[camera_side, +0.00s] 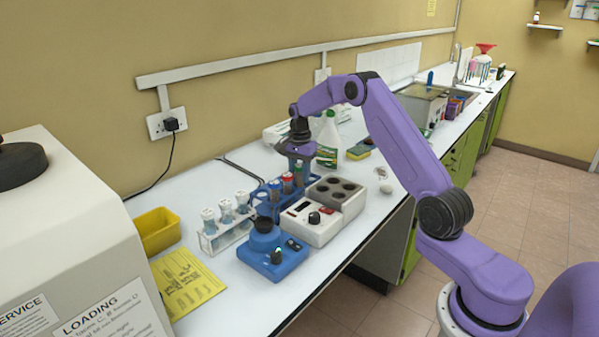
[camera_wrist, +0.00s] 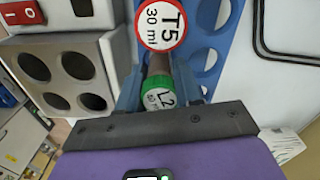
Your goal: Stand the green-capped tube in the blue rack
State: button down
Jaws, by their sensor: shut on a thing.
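The green-capped tube (camera_wrist: 158,93), its cap marked L2, is upright between the fingers of my gripper (camera_wrist: 157,88) in the wrist view. My gripper (camera_side: 299,160) is shut on it at the right end of the blue rack (camera_side: 262,208) in the side view. The blue rack (camera_wrist: 205,62) has a row of empty round holes beside the tube. A red-capped tube (camera_wrist: 163,24) marked T5, 30 min, stands just ahead of the held tube, and shows in the side view (camera_side: 287,181). The held tube's lower end is hidden, so I cannot tell whether it is in a hole.
A grey heater block (camera_side: 337,198) with round wells stands close beside the rack. A clear rack of white-capped tubes (camera_side: 226,232), a blue mixer (camera_side: 273,258) and a yellow bin (camera_side: 157,231) stand to the left. A bottle (camera_side: 328,140) stands behind my gripper.

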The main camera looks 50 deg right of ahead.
jog(key=c, duration=0.7)
grip_release()
jog(key=shift+r, duration=0.1)
notch_tip(320, 180, up, 17)
jog(key=shift+r, duration=0.1)
